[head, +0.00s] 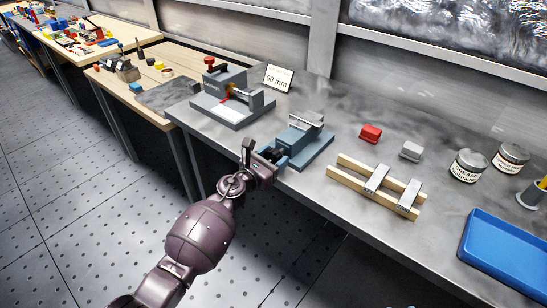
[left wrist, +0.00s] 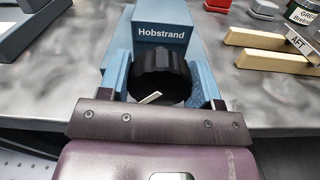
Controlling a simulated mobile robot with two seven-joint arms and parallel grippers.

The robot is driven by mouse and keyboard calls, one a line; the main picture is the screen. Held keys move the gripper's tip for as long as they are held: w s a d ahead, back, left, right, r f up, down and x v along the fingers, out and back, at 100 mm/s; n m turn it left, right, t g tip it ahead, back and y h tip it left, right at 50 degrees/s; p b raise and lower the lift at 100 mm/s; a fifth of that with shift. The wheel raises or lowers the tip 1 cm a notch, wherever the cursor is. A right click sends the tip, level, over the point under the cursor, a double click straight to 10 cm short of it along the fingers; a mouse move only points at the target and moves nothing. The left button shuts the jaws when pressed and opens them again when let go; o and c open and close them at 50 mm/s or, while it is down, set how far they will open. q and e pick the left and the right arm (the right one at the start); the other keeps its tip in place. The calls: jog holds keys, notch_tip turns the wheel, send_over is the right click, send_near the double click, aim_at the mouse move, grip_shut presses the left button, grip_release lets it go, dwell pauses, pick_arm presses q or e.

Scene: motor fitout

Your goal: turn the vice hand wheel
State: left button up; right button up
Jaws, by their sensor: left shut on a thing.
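My left gripper (head: 259,160) is at the wheel end of the vice, shut on the hand wheel. My right gripper is not in view.
A grey fixture (head: 228,88) with a red knob and a "60 mm" card (head: 278,79) stand behind the vice. Red (head: 370,133) and grey (head: 411,151) blocks, wooden rails (head: 372,200), tins (head: 467,166) and a blue tray (head: 507,249) lie to the right.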

pick_arm(q)
jog(key=shift+n, duration=0.3)
jog(key=n, duration=0.2)
jog(key=shift+n+p, duration=0.3)
jog(key=shift+n, duration=1.9)
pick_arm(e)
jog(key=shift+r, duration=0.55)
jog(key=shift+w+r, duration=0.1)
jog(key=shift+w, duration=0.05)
pick_arm(q)
jog(key=o, duration=0.9)
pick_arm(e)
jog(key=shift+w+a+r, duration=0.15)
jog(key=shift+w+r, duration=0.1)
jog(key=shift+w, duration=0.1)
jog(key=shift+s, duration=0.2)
